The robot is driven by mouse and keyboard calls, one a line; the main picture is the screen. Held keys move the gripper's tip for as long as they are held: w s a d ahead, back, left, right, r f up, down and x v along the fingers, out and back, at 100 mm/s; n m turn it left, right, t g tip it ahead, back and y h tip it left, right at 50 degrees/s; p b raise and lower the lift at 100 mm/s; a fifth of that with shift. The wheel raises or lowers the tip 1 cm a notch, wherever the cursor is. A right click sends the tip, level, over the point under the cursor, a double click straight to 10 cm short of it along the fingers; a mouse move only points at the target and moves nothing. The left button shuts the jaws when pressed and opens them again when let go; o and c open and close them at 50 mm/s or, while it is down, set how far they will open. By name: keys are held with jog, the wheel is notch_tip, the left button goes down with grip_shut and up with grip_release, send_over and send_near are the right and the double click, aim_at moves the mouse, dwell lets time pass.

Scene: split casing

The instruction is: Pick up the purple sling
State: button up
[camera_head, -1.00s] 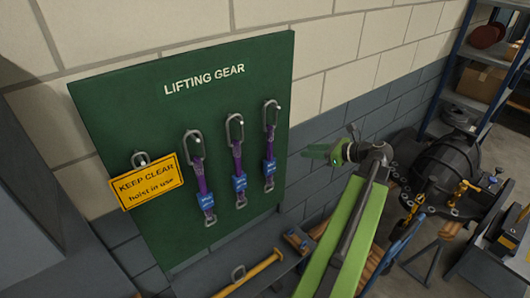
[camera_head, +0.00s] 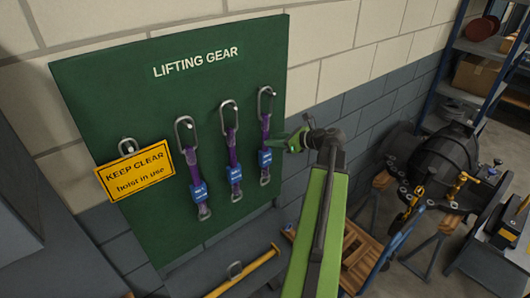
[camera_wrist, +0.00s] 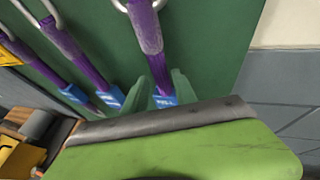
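Three purple slings hang by metal links from hooks on a green board: a left one (camera_head: 195,165), a middle one (camera_head: 233,155) and a right one (camera_head: 265,135). Each has a blue tag and a lower metal link. My gripper (camera_head: 284,143) is at the right sling, just above its blue tag (camera_head: 265,158). In the wrist view my green fingertips (camera_wrist: 164,88) stand apart, one on each side of the right sling's purple strap (camera_wrist: 150,42). Whether they touch the strap is not clear. My own green link hides the sling's lower end there.
A yellow "KEEP CLEAR" sign (camera_head: 135,172) hangs left of the slings. A grey bench (camera_head: 205,272) with a yellow bar (camera_head: 243,272) lies below the board. A dark casing (camera_head: 445,165) on stands is at right, and a shelf rack (camera_head: 485,65) stands behind it.

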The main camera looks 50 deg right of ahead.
aim_at(268, 151)
jog(key=x, duration=0.3)
jog(key=shift+w+f+b, duration=0.15)
jog(key=shift+f+b, duration=0.05)
jog(key=shift+b, duration=0.1)
jog(key=shift+c, duration=0.5)
grip_shut()
dwell(0.5)
